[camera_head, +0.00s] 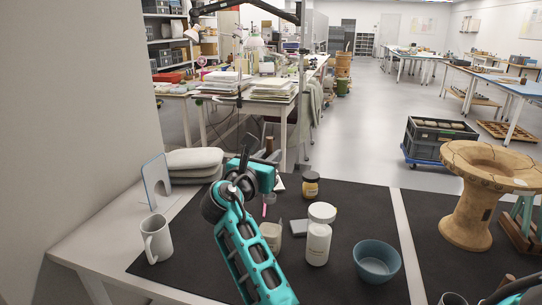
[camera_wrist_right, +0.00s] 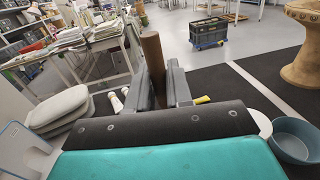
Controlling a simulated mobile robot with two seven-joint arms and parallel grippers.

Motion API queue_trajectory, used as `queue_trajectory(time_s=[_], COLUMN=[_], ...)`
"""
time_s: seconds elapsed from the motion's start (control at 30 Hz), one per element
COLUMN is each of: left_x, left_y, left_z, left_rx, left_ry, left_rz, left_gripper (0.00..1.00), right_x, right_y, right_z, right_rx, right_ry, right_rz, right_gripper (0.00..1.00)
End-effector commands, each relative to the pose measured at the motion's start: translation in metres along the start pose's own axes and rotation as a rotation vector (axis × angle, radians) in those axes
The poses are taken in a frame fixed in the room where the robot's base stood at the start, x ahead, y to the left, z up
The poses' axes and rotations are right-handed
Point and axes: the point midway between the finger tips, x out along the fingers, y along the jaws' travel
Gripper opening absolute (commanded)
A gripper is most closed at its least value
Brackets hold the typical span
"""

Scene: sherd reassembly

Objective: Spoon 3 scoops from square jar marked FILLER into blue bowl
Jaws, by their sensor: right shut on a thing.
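The blue bowl (camera_head: 377,262) stands on the dark mat at the right; it also shows at the right edge of the right wrist view (camera_wrist_right: 294,139). A squarish cream jar (camera_head: 271,232), partly hidden by my right arm, stands left of the white jars; no marking is readable on it. My right gripper (camera_head: 264,158) is raised above the far left of the mat. It is shut on a brown cylindrical handle (camera_wrist_right: 153,58), which stands up between the fingers. The handle's lower end is hidden, so I cannot see a spoon head. My left gripper is out of view.
White jars (camera_head: 318,244) stand between the cream jar and the bowl. A dark-lidded jar (camera_head: 310,184) stands behind. A mug (camera_head: 156,238) is at left, a large tan vessel (camera_head: 475,195) at right.

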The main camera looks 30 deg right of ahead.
Motion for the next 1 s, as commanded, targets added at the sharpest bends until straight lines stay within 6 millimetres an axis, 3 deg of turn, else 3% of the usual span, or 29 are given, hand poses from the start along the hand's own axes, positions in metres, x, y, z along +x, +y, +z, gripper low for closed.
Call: queue_trajectory(time_s=[0.1, 0.47, 0.67, 1.0], left_x=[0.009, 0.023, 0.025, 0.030], left_y=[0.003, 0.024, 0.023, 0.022], left_z=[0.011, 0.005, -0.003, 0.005], left_rx=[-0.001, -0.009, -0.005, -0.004], left_ry=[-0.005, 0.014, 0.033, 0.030], left_rz=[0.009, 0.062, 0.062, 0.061], left_gripper=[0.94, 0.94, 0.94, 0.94], right_x=[0.000, 0.000, 0.000, 0.000], right_y=[0.000, 0.000, 0.000, 0.000], right_z=[-0.015, -0.040, -0.055, -0.083], right_rx=[0.002, -0.002, -0.002, -0.001], right_ry=[0.000, 0.000, 0.000, -0.001], right_rz=[0.001, 0.003, 0.003, 0.003], right_gripper=[0.00, 0.00, 0.00, 0.00])
